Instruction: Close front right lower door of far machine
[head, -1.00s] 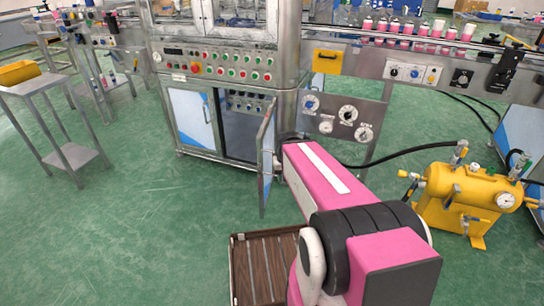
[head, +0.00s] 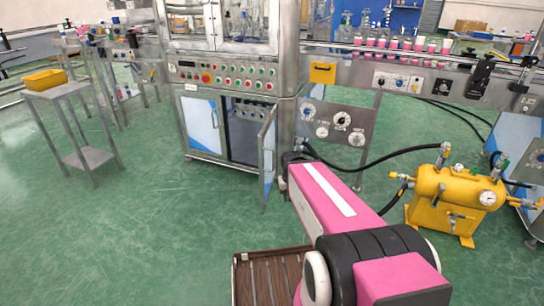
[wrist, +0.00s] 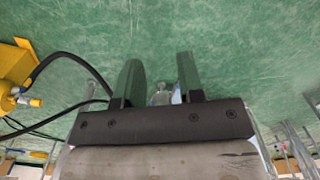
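The far machine (head: 233,76) is a steel cabinet with a button panel. Its front right lower door (head: 267,160) stands open, swung out toward me, showing the dark inside of the cabinet (head: 243,138). The left lower door (head: 199,124), with a blue and white panel, is shut. My pink arm reaches toward the open door's right side; my gripper is hidden behind it in the head view. In the wrist view my gripper (wrist: 158,84) has two fingers spread apart with nothing held. A small grey part and a light-blue strip show beyond the fingers; I cannot tell any contact.
A yellow tank (head: 455,198) with a black hose (head: 378,158) stands right of my arm. A steel side table (head: 72,92) with a yellow bin is at the left. The green floor ahead-left is clear.

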